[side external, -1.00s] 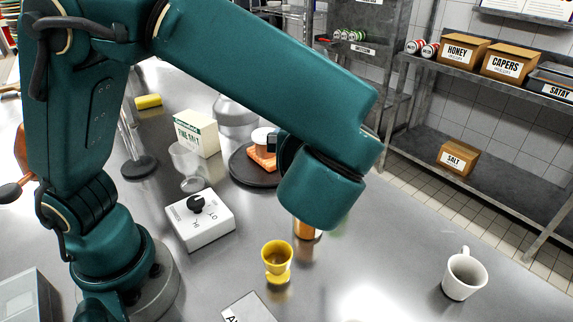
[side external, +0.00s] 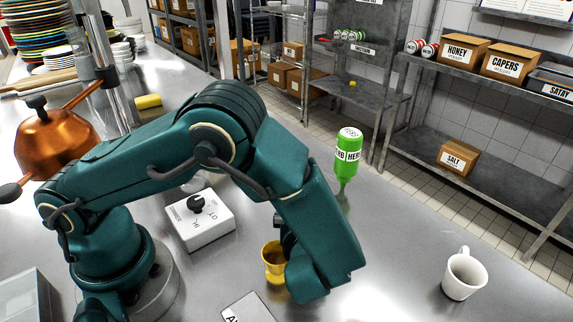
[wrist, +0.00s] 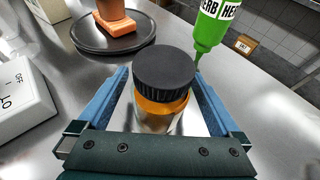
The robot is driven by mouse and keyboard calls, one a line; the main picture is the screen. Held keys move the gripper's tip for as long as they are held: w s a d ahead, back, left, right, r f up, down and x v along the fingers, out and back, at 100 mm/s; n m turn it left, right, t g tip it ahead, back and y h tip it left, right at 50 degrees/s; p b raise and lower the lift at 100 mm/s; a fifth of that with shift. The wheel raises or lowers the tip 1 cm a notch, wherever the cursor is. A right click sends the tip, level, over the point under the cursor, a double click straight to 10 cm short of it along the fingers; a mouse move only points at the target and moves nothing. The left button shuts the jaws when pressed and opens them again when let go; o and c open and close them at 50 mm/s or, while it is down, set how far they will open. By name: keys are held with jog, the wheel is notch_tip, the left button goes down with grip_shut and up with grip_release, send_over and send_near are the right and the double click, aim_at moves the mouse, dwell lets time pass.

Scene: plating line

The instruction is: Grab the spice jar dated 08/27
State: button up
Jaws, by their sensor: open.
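A spice jar (wrist: 164,72) with a black ribbed lid and orange-brown contents stands in the middle of the wrist view. My gripper (wrist: 163,88) is open, with one blue finger on each side of the jar. I see gaps between the fingers and the lid, and I cannot tell how the fingers sit against the jar's lower body. No date can be read on the jar from here. In the side external view my arm hides the jar and most of the gripper.
A green herb bottle (side external: 348,158) stands cap-down beyond the jar. A yellow cup (side external: 271,258) is close to my wrist, and a white dial box (side external: 202,222) is left of it. A white mug (side external: 464,274) stands right.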

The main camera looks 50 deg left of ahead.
jog(key=shift+x, duration=0.8)
grip_shut()
jog(key=shift+r, duration=0.1)
